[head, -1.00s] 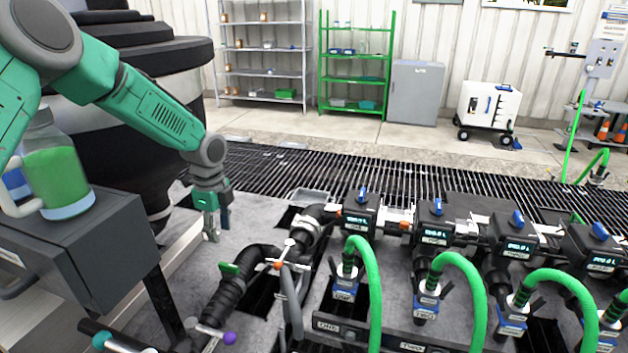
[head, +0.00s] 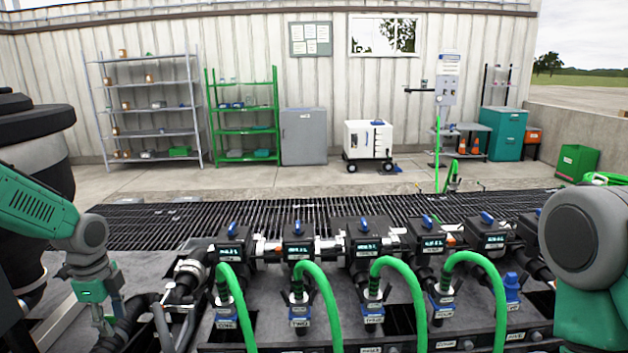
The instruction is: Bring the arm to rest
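My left gripper (head: 109,314) hangs fingers down at the lower left, at the end of my green and grey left arm. Its two fingers look apart, with nothing seen between them. It is close to the black pipe at the left end of the manifold; whether it touches the pipe I cannot tell. A grey and green part of my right arm shows at the right edge, and my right gripper is out of view.
A row of black metered valves (head: 363,241) with blue handles crosses the front. Green hoses (head: 408,275) arch up from the labelled ports. A dark floor grating (head: 290,212) lies behind. Shelves, a grey cabinet (head: 303,137) and a white wheeled unit (head: 369,140) stand along the wall.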

